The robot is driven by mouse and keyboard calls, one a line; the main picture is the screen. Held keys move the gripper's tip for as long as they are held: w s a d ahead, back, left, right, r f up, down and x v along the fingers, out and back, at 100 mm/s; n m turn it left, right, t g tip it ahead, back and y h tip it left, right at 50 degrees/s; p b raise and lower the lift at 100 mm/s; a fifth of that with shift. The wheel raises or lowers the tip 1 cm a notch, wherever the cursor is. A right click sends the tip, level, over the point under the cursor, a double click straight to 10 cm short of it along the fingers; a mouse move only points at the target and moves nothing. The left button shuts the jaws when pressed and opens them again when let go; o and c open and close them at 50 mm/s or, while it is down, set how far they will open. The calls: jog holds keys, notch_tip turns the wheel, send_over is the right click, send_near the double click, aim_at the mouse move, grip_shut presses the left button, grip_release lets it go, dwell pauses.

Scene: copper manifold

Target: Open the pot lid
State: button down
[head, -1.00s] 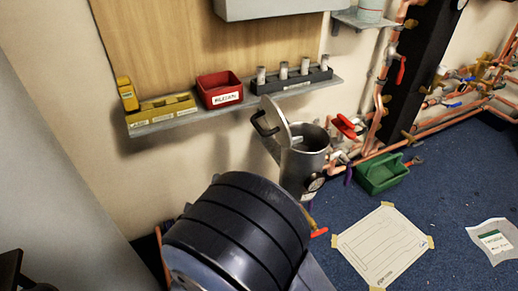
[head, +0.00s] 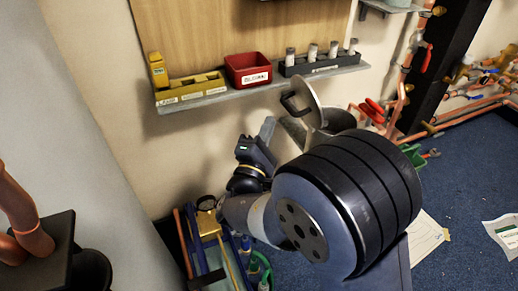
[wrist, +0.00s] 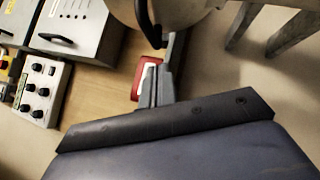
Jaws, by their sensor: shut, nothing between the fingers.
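The metal pot (head: 338,121) stands right of centre in the head view, its lower part hidden behind my arm. Its lid (head: 304,101) is tilted up steeply on the left side of the mouth, and the dark inside shows. The lid's black handle (head: 290,103) faces left. My gripper (head: 268,128) is shut and empty, just below and left of the lid. In the wrist view the lid (wrist: 185,10) and its handle (wrist: 147,22) show at the top, close to the tips of my gripper (wrist: 160,75). I cannot tell whether they touch.
A wall shelf (head: 222,96) behind holds a red bin (head: 248,70), a yellow box and a dark rack with metal cylinders. A tool tray with bottles is at lower left. Copper pipes and valves (head: 418,60) run at right.

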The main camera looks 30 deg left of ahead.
aim_at(287, 105)
jog(key=shift+w+d+r, duration=0.75)
jog(key=shift+w+d, duration=0.25)
jog(key=shift+w+d+r+m+g, duration=0.1)
jog(key=shift+w+r+m+g, duration=0.1)
jog(key=shift+r+m, duration=0.15)
jog(key=shift+w+d+r+m+g, duration=0.1)
jog(key=shift+r+m+g, duration=0.15)
jog(key=shift+r, duration=0.1)
jog(key=shift+w+d+r+m+g+h, duration=0.4)
jog(key=shift+r+m+g+h, duration=0.1)
jog(key=shift+m+g, duration=0.1)
jog(key=shift+a+f, duration=0.1)
